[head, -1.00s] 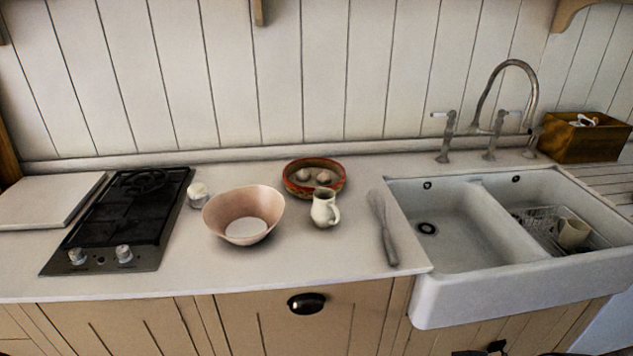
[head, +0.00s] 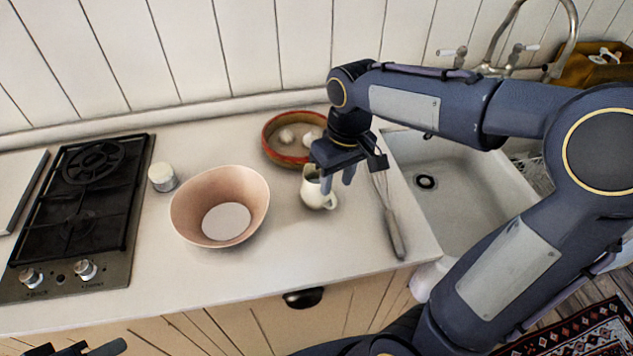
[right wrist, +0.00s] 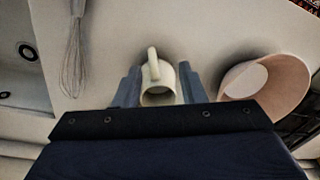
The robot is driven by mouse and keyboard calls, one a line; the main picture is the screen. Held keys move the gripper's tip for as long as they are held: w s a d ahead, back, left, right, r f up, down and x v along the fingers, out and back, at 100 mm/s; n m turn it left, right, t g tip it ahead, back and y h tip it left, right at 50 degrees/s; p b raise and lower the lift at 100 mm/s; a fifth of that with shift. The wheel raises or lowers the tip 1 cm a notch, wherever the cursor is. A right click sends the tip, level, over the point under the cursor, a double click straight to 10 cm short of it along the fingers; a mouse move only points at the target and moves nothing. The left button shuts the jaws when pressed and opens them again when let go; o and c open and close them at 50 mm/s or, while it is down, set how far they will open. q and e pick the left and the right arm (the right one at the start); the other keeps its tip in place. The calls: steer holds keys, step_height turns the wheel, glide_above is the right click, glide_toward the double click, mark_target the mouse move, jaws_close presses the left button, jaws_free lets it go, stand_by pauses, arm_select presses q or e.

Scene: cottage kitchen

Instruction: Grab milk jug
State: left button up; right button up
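The milk jug (head: 318,194) is a small cream jug standing upright on the white counter, its handle toward the lower right. My right gripper (head: 338,180) is above the jug, fingers pointing down, and partly hides its top. In the right wrist view the jug (right wrist: 158,82) lies between the two spread fingers (right wrist: 157,88), with its handle pointing up in the picture. The fingers look open; I cannot tell whether they touch it. A dark part of my left gripper (head: 90,348) shows at the bottom left edge, too cut off to read.
A pink bowl (head: 180,205) stands left of the jug. A red-rimmed dish (head: 268,140) with eggs is behind it. A whisk (head: 393,225) lies to its right, beside the white sink (head: 455,205). A black hob (head: 85,205) and a white pot (head: 162,178) are at left.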

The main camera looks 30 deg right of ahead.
mark_target(332, 194)
steer(key=w, duration=0.2)
steer(key=shift+w+f+g+h, duration=0.15)
steer(key=shift+w+g+h, duration=0.15)
steer(key=shift+h, duration=0.1)
steer(key=shift+n, duration=0.3)
steer(key=f, duration=0.4)
steer(key=f+p, duration=0.1)
steer(key=f, duration=0.2)
steer(key=shift+s+d+f, duration=0.2)
steer(key=shift+f, duration=0.2)
steer(key=shift+c, duration=0.4)
jaws_close()
steer(key=shift+r, duration=0.1)
